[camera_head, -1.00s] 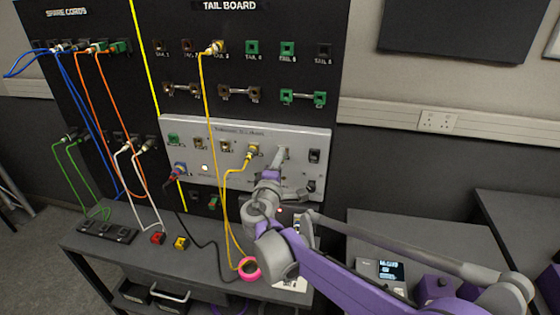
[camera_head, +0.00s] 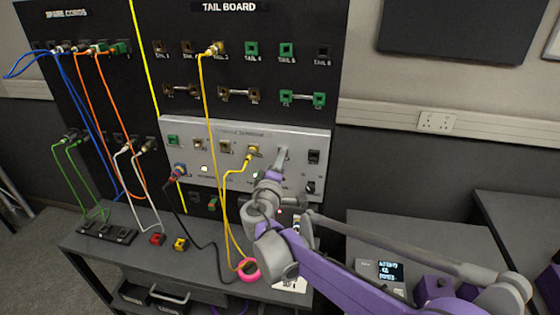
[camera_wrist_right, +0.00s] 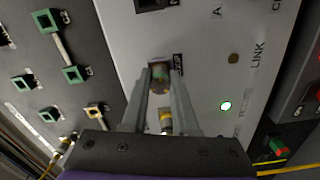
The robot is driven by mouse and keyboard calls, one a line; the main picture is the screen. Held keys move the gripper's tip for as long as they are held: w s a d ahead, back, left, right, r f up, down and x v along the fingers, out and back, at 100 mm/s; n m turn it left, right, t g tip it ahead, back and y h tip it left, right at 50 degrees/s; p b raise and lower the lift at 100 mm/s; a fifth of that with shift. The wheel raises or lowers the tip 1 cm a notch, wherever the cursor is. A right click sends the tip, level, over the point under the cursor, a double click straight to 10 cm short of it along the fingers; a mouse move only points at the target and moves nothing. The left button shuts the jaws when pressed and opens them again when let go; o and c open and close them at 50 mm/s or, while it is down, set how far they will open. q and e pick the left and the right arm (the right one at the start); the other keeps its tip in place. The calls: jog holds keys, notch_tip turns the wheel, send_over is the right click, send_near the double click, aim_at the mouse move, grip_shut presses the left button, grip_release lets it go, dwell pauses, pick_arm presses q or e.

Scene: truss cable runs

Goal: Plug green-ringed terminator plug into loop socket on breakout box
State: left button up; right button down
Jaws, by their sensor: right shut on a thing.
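The breakout box (camera_head: 190,132) is the light grey panel low on the black board. My right gripper (camera_head: 281,156) reaches to its face, right of the yellow plug. In the right wrist view my gripper (camera_wrist_right: 160,88) is shut on the green-ringed terminator plug (camera_wrist_right: 160,73), whose green and brown end shows between the fingertips. The plug is at a dark square socket (camera_wrist_right: 158,63) beside a small label that I cannot read clearly. The fingers hide how deep it sits. My left gripper is not in view.
A small device display (camera_head: 391,271) stands at right.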

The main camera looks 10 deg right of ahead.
jog(key=shift+w+r+m, duration=0.1)
jog(key=shift+r+m, duration=0.05)
jog(key=shift+m, duration=1.35)
jog(key=shift+m, duration=1.4)
jog(key=shift+w+d+r, duration=0.1)
jog(key=m, duration=0.2)
jog(key=shift+m, duration=0.4)
